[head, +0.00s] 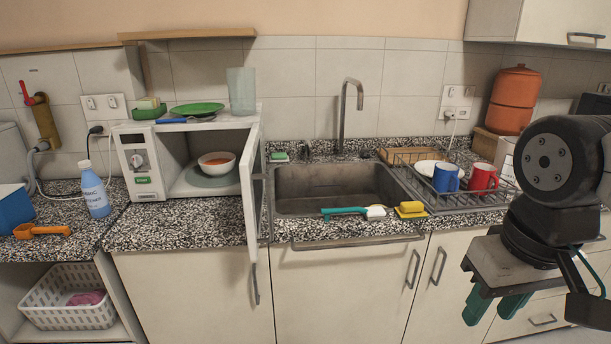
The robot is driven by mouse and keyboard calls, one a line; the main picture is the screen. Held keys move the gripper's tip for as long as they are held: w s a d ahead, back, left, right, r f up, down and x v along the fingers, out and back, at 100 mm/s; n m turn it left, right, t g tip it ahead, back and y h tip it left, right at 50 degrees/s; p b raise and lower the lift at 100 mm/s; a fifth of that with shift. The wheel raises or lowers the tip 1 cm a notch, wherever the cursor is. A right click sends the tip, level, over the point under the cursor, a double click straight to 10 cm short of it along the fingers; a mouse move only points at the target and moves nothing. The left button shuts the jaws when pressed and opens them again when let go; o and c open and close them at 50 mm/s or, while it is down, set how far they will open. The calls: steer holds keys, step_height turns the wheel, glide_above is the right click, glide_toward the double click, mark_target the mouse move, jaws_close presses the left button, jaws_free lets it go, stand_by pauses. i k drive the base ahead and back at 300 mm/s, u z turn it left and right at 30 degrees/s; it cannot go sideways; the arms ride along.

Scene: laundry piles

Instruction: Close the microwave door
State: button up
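The white microwave (143,165) stands on the left counter with its control panel at its left. Its door (250,185) is open, hinged on the right side. It swings out towards me and shows nearly edge-on. Inside, a bowl (217,165) with orange-red contents sits on the turntable (205,180). My gripper (496,306) is at the lower right, in front of the cabinets, far from the door. Its two green fingers look apart, with nothing seen between them.
A green plate (196,109), a glass (241,92) and a sponge holder (149,112) are on top of the microwave. A blue bottle (94,190) stands left of it. The sink (338,190) and dish rack (460,195) are to the right. The counter before the microwave is clear.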

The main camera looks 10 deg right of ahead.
mark_target(251, 176)
steer(key=z, duration=1)
steer(key=i, duration=0.85)
steer(key=u, duration=2)
